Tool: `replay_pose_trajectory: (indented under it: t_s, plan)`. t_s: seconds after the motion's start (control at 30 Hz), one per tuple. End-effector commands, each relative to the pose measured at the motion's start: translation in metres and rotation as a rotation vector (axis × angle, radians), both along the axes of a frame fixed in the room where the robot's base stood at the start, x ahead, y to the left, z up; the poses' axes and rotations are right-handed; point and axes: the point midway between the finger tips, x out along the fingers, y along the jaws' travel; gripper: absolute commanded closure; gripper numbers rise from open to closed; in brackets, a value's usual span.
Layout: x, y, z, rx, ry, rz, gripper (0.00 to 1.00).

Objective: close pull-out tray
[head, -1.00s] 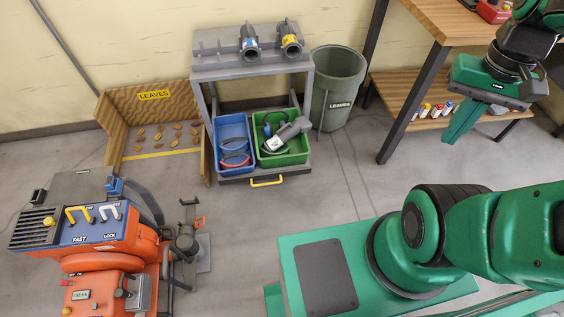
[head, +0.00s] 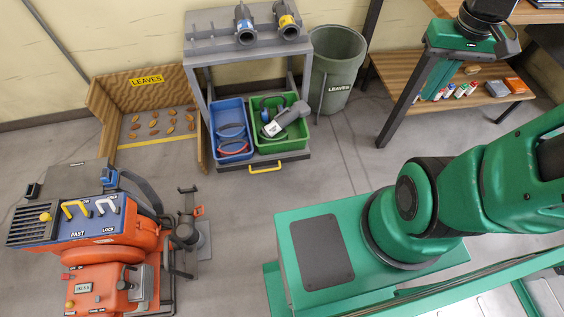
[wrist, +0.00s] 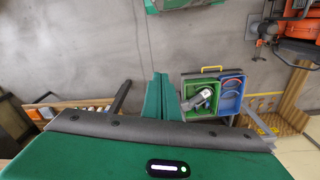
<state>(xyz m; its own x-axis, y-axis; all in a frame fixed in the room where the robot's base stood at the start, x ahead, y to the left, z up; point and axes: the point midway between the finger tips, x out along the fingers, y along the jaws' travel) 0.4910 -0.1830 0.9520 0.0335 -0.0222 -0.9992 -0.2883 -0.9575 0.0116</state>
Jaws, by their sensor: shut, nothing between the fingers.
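The pull-out tray (head: 298,156) is a dark grey shelf low in a grey stand, with a yellow handle (head: 265,169) on its front. It sticks out in front of the stand and carries a blue bin (head: 231,118) and a green bin (head: 292,145). My gripper (head: 434,92) is at the upper right, well to the right of the tray, in front of the wooden workbench. Its green fingers are together and empty. In the wrist view the shut fingers (wrist: 159,92) point into the room, and the yellow handle (wrist: 211,69) shows to their right, apart from them.
A grey-green leaf bin (head: 335,70) stands right of the stand. A leaf box (head: 147,96) stands to its left. An orange machine (head: 105,245) fills the lower left. The workbench's dark leg (head: 408,105) is near my gripper. The floor before the tray is clear.

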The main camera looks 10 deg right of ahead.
Motion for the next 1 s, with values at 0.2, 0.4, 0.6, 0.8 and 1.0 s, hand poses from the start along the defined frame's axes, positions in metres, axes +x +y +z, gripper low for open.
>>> replay_pose_trajectory:
  t_s: [0.2, 0.4, 0.6, 0.8, 1.0]
  plan:
    - [0.078, 0.001, -0.042, -0.016, -0.032, 0.279, 1.00]
    - [0.143, 0.012, -0.091, -0.018, -0.080, 0.527, 1.00]
    - [0.200, 0.033, -0.150, -0.012, -0.138, 0.757, 1.00]
    - [0.244, 0.060, -0.217, -0.003, -0.210, 0.967, 1.00]
    - [0.274, 0.093, -0.289, 0.005, -0.293, 1.152, 1.00]
